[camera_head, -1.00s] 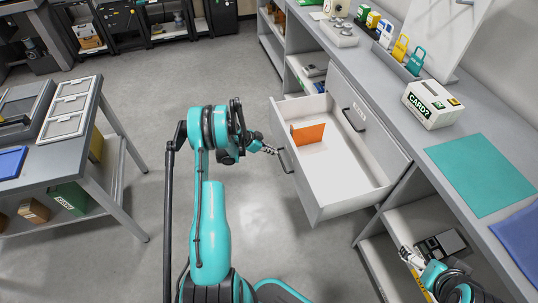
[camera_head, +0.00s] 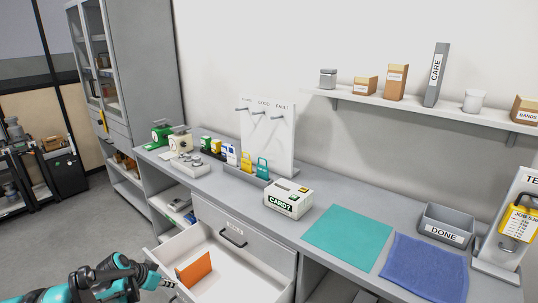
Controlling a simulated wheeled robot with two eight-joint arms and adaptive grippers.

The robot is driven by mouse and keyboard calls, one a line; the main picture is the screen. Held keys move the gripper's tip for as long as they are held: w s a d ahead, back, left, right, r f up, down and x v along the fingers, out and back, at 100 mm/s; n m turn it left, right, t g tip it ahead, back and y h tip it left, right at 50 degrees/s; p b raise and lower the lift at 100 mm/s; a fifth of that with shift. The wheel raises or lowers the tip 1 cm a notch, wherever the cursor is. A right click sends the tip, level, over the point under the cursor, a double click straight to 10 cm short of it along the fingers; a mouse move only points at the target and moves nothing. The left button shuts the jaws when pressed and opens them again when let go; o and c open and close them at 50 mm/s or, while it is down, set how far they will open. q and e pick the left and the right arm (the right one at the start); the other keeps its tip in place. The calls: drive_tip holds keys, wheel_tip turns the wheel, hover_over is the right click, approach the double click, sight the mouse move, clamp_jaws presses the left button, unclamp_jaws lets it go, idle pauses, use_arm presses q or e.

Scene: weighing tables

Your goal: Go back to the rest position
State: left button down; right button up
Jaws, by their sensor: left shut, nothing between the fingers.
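My left gripper (camera_head: 164,282) is in the lower left of the head view, at the left edge of the open drawer (camera_head: 232,272). Its fingers are shut with nothing between them. I cannot tell whether the fingertips touch the drawer. The drawer is pulled out from under the long counter (camera_head: 222,187) and holds an orange panel (camera_head: 195,269); its front is cut off by the picture's lower edge. My right gripper is out of view.
On the counter are a CARD? box (camera_head: 288,199), a teal mat (camera_head: 347,237), a blue mat (camera_head: 425,268) and a grey DONE bin (camera_head: 446,225). A wall shelf (camera_head: 420,108) holds boxes and jars. Open floor (camera_head: 75,235) lies at the left.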

use_arm(q)
drive_tip(key=s+d+r+n+y, duration=0.2)
drive_tip(key=s+d+r+n, duration=0.1)
drive_tip(key=s+d+r, duration=0.85)
drive_tip(key=s+d+n+t+y, duration=0.1)
drive_tip(key=s+d, duration=0.3)
drive_tip(key=s, duration=1)
drive_tip(key=shift+s+r+n+y, duration=0.2)
drive_tip(key=shift+r+n+y, duration=0.1)
drive_tip(key=shift+n, duration=0.3)
